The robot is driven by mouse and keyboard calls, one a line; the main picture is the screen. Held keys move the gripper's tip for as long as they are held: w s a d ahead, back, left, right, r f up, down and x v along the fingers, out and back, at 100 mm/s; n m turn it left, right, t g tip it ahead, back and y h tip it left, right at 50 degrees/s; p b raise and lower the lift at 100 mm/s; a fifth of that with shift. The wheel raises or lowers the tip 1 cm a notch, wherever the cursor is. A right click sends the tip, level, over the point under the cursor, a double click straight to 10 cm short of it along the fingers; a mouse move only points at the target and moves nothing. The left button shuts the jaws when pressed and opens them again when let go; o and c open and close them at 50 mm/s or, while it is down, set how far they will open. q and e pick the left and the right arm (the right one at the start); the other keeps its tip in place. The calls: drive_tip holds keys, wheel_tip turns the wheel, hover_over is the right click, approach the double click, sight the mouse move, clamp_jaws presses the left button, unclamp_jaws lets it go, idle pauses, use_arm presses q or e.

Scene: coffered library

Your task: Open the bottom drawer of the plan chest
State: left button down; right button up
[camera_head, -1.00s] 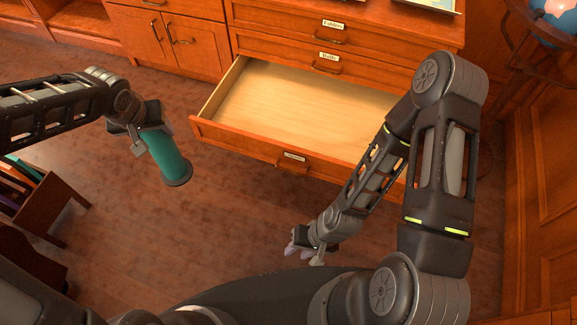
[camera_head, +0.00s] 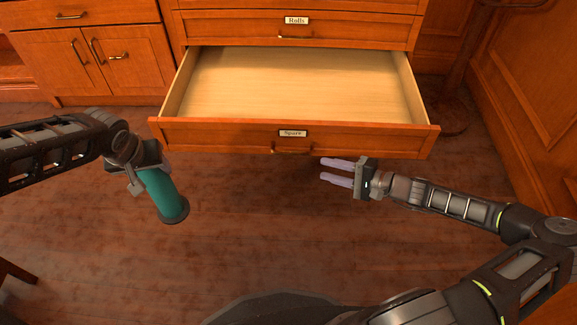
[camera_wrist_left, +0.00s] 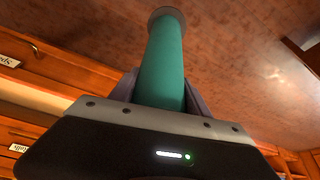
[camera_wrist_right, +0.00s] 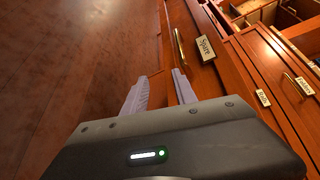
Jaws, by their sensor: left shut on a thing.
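The plan chest's bottom drawer (camera_head: 222,137), labelled "Spare", stands pulled out and looks empty inside. Its handle (camera_head: 291,150) is at the middle of its front; the handle also shows in the right wrist view (camera_wrist_right: 180,48). My right gripper (camera_head: 337,172) is open and empty, just in front of and below the drawer front, right of the handle and apart from it. My left gripper (camera_head: 150,172) is shut on a green cylinder with dark end caps (camera_head: 163,194), left of the drawer; the cylinder also shows in the left wrist view (camera_wrist_left: 163,65).
The drawer labelled "Rolls" (camera_head: 350,33) above is shut. A cupboard with two doors (camera_head: 85,65) stands to the left. Wood panelling (camera_head: 530,80) closes off the right side. The wooden floor (camera_head: 260,220) before the drawer is clear.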

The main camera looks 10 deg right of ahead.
sight(295, 153)
drive_tip(key=r+n+y, duration=0.1)
drive_tip(key=r, duration=0.1)
drive_tip(key=s+r+n, duration=0.1)
drive_tip(key=shift+a+r+y, duration=0.2)
drive_tip(key=shift+r+y, duration=0.2)
drive_tip(key=b+x, duration=0.3)
drive_tip(key=x, duration=0.7)
drive_tip(key=shift+w+a+b, duration=0.25)
drive_tip(key=shift+w+b, duration=0.1)
drive_tip(key=shift+b, duration=0.05)
drive_tip(key=shift+w+a, duration=0.4)
drive_tip(key=shift+a, duration=0.15)
drive_tip(key=shift+c, duration=0.3)
clamp_jaws()
